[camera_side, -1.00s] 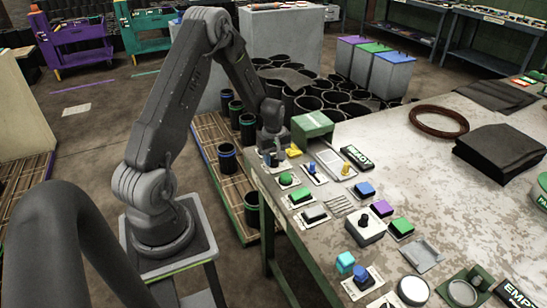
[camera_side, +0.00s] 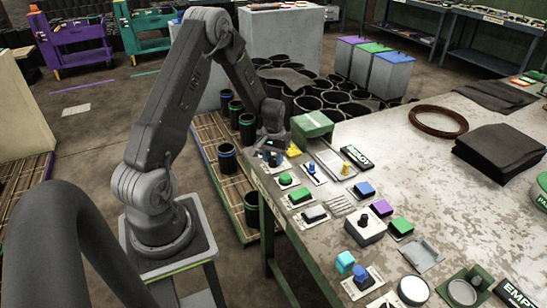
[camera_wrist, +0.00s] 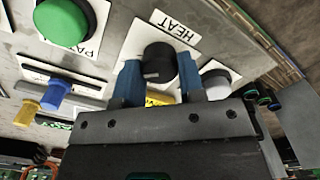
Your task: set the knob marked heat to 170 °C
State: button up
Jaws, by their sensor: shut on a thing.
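The heat knob (camera_wrist: 158,64) is a round dark knob with a light pointer line, on a white plate with the label HEAT (camera_wrist: 176,26) in the wrist view. My gripper (camera_wrist: 160,82) has its two blue fingers on either side of the knob, shut on it. The pointer line shows between the fingers; the scale numbers cannot be read. In the side view my gripper (camera_side: 272,158) is low at the near left corner of the workbench, and the knob is mostly hidden by it.
A green push button (camera_wrist: 62,20) and a blue slider knob (camera_wrist: 56,94) sit close by in the wrist view. The green housing (camera_side: 312,125) stands behind my gripper on the workbench (camera_side: 400,150).

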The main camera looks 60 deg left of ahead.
aim_at(274, 159)
jog(key=shift+m, duration=1.1)
jog(key=o, duration=0.9)
notch_tip(274, 159, up, 14)
jog(key=shift+f, duration=0.1)
